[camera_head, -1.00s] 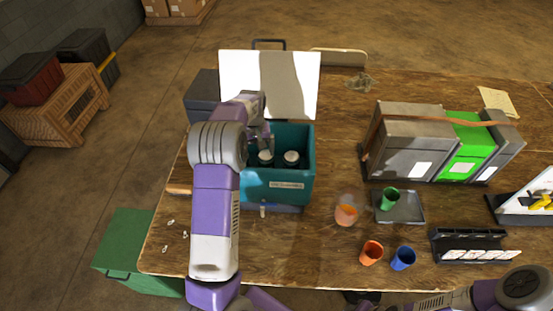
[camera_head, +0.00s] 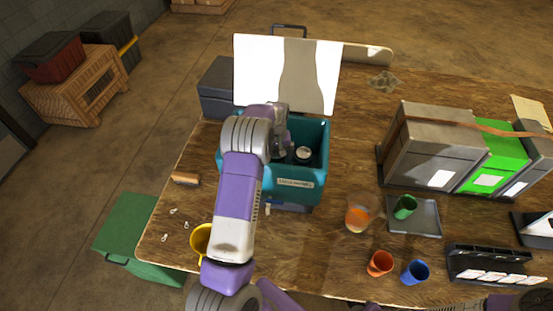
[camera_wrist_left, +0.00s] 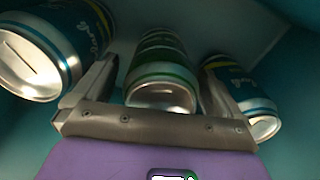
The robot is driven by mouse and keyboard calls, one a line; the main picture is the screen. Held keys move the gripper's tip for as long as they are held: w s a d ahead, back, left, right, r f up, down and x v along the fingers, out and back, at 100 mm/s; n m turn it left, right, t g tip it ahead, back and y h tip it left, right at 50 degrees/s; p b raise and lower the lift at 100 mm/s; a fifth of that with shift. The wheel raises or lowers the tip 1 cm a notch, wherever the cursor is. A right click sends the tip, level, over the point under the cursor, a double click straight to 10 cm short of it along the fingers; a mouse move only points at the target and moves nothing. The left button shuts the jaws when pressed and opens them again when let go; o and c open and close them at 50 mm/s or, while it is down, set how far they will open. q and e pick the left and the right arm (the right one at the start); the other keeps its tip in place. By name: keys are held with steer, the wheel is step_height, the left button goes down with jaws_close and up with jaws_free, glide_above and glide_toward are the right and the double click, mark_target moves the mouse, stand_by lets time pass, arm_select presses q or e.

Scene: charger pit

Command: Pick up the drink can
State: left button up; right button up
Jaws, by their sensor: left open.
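The teal cooler box (camera_head: 295,183) stands open on the wooden table and holds drink cans. One can (camera_head: 303,153) shows its pale top in the head view, just right of my left gripper (camera_head: 283,145), which reaches down into the box. In the left wrist view, a green can (camera_wrist_left: 160,72) lies between the two spread fingers of my left gripper (camera_wrist_left: 158,95). A blue can (camera_wrist_left: 42,50) is beyond the left finger, and another blue can (camera_wrist_left: 245,95) is partly hidden behind the right finger. Contact with the fingers cannot be told. My right gripper is out of view.
A white lid panel (camera_head: 258,75) stands behind the box. Grey and green boxes (camera_head: 435,147) stand right.

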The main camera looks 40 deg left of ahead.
arm_select(q)
steer(key=shift+f, duration=0.15)
steer(key=c, duration=1.4)
